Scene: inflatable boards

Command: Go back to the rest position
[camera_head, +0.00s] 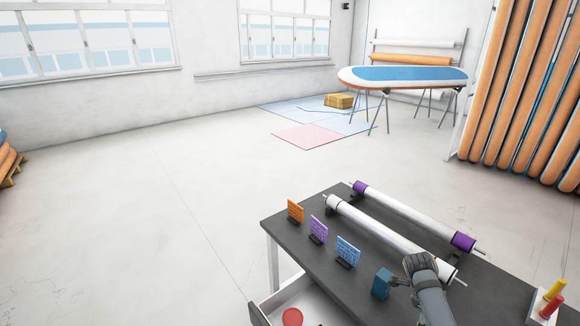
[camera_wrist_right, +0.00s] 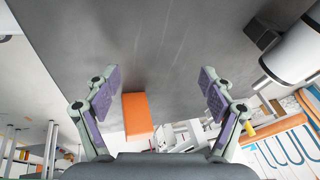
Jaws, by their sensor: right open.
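My right gripper (camera_head: 417,263) is over the right part of the dark table (camera_head: 290,230), close to the white roll and just right of a dark blue block (camera_head: 382,283). In the right wrist view my right gripper (camera_wrist_right: 159,78) has its two fingers wide apart, with nothing held between them. An orange block (camera_wrist_right: 137,115) shows beyond the fingers, nearer the left one, not gripped. My left gripper is not in view.
A white roll (camera_head: 375,228) and a roll with purple ends (camera_head: 410,212) lie across the table. Orange, purple and blue cards (camera_head: 348,252) stand along its left edge. An open drawer (camera_head: 268,308) holds a red disc (camera_head: 292,317).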

